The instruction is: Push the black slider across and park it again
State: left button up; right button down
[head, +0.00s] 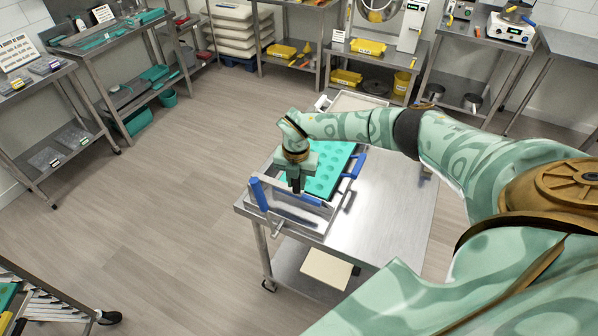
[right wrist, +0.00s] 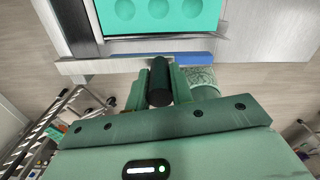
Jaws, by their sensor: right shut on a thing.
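The depositor stands on a steel cart, with a metal frame (head: 315,228) around a teal mould (head: 332,172) with round cavities. The mould also shows at the top of the right wrist view (right wrist: 158,14). My right gripper (head: 296,182) points down at the near left part of the frame. In the right wrist view, my right gripper (right wrist: 160,72) is shut on an upright black knob (right wrist: 160,82), which I take to be the black slider. It sits beside a steel bar at the mould's near edge. In the head view the gripper hides most of the knob. My left gripper is not in view.
Blue handles stand at the frame's left (head: 259,193) and right (head: 355,165). The cart's steel top (head: 395,215) is bare to the right. Steel shelves (head: 100,60) line the left and back. Open wooden floor (head: 150,220) lies left of the cart.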

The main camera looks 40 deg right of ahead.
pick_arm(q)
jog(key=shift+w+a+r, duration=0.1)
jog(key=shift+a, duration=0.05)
pick_arm(e)
jog(key=shift+a, duration=0.2)
jog(key=c, duration=1.2)
grip_release()
jog(key=shift+s, duration=0.1)
jog(key=shift+c, duration=0.2)
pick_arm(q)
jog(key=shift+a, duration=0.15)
pick_arm(e)
jog(key=shift+a, duration=0.1)
notch_tip(320, 180, up, 16)
jog(key=shift+r, duration=0.2)
